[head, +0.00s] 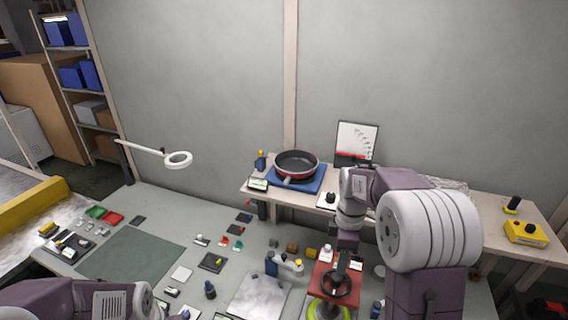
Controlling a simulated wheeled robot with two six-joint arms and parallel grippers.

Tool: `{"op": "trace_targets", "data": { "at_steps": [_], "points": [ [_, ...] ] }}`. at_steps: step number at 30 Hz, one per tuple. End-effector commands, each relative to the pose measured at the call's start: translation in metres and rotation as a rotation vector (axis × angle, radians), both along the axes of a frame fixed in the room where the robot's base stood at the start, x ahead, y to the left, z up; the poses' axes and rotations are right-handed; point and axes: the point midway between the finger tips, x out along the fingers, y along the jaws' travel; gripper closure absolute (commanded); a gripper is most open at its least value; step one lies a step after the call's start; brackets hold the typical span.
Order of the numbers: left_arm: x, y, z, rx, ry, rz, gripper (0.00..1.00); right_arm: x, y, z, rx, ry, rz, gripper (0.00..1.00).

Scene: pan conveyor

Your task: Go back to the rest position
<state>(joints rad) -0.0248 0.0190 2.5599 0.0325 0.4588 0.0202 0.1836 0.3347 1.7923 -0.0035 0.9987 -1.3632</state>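A dark frying pan (296,164) with a red outer wall rests on a blue mat (312,186) on the raised back shelf, its handle pointing toward me. My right arm comes in from the right and bends down over the workbench. My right gripper (341,274) points down above a red block (322,272) with a dark ring-shaped part (337,288) by it. Its fingers are small and dark here, so I cannot tell their opening or whether they touch anything. My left arm shows at the bottom left edge; its gripper is not in view.
The workbench holds many small parts and a dark green mat (130,252). A white ring lamp (178,160) reaches over its left back. The shelf (490,237) also carries a propped white panel (356,139) and a yellow control box (526,231). A storage rack stands at the far left.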

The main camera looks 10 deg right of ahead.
Motion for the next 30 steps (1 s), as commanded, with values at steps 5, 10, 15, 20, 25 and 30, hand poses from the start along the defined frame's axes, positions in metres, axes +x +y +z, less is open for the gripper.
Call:
{"op": "trace_targets", "data": {
  "at_steps": [5, 10, 15, 20, 25, 30],
  "points": [
    [0.0, 0.0, -0.055, 0.0, 0.0, 0.0, 0.51, -0.022, 0.034, -0.045, 0.001, -0.004, 0.083, 0.48],
    [0.0, 0.0, -0.094, 0.0, 0.001, 0.0, 0.51, -0.089, 0.069, -0.117, 0.02, 0.0, -0.219, 0.48],
    [0.0, 0.0, -0.095, 0.0, 0.0, 0.0, 0.51, -0.134, 0.076, -0.15, 0.043, -0.021, -0.759, 0.48],
    [0.0, 0.0, -0.094, 0.0, 0.0, 0.0, 0.51, -0.131, 0.076, -0.157, 0.081, -0.064, -1.113, 0.48],
    [0.0, 0.0, -0.094, 0.0, 0.0, 0.0, 0.51, -0.128, 0.076, -0.157, 0.094, -0.072, -1.207, 0.48],
    [0.0, 0.0, -0.094, 0.0, 0.0, 0.0, 0.51, -0.128, 0.076, -0.157, 0.093, -0.072, -1.205, 0.48]
  ]
}}
